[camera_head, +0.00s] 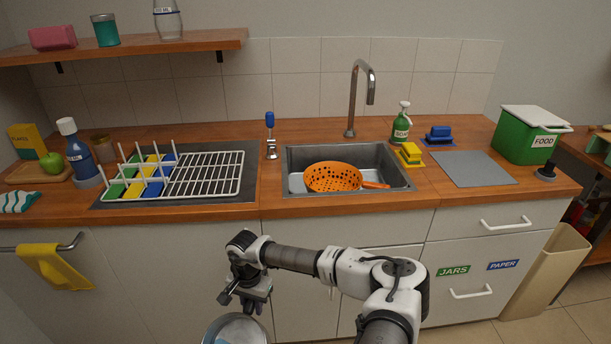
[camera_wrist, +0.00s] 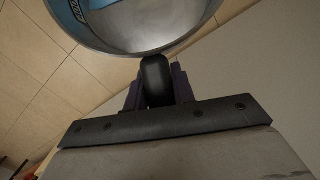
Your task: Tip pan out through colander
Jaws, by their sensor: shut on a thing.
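The orange colander (camera_head: 334,177) sits inside the grey sink (camera_head: 400,172), its handle toward the right. My gripper (camera_head: 256,296) is low in front of the counter, left of the sink. It is shut on the black handle (camera_wrist: 155,82) of a pan. The metal pan (camera_head: 236,330) hangs in front of the cabinets, cut off by the bottom edge of the head view. Something light blue shows inside it. In the wrist view the pan (camera_wrist: 135,40) is cut off at the top, so its full contents are hidden.
A tall tap (camera_head: 352,100) stands behind the sink. A dish rack (camera_head: 205,172) is left of the sink. A soap bottle (camera_head: 402,122), sponges, a grey mat (camera_head: 473,168) and a green food bin (camera_head: 525,137) are to the right. The floor-side space before the cabinets looks free.

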